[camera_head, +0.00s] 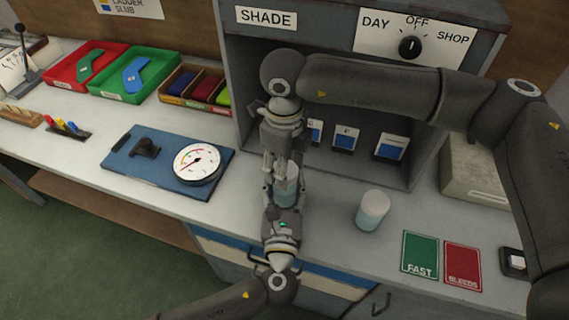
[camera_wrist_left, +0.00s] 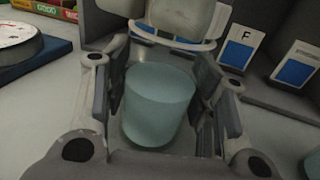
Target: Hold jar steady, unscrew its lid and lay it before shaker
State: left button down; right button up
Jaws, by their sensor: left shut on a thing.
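The jar (camera_head: 287,191), a blue-green translucent cylinder, stands upright on the bench. My left gripper (camera_head: 284,196) reaches it from the near side. In the left wrist view the jar (camera_wrist_left: 158,105) sits between my left gripper's two fingers (camera_wrist_left: 165,108), which are shut on its body. My right gripper (camera_head: 278,172) points down right above the jar. Its fingertips and the jar's lid are hard to make out, so I cannot tell whether it grips the lid. A pale-topped cylinder with a bluish lower part (camera_head: 372,210), perhaps the shaker, stands to the right.
The grey SHADE booth (camera_head: 236,70) stands behind, with lettered blue-and-white cards (camera_head: 391,147) inside. A blue board with a dial gauge (camera_head: 197,164) lies left. Green FAST (camera_head: 420,254) and red BLEEDS (camera_head: 462,265) cards lie right. Bench between jar and cylinder is clear.

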jog(key=n, duration=0.3)
jog(key=shift+n, duration=0.3)
jog(key=n, duration=1.1)
jog(key=shift+n, duration=0.4)
jog(key=n, duration=0.6)
jog(key=shift+n, duration=0.3)
jog(key=n, duration=0.3)
jog(key=shift+r, duration=0.1)
jog(key=n, duration=0.4)
jog(key=shift+n, duration=0.4)
jog(key=shift+r, duration=0.15)
jog(key=shift+r, duration=0.95)
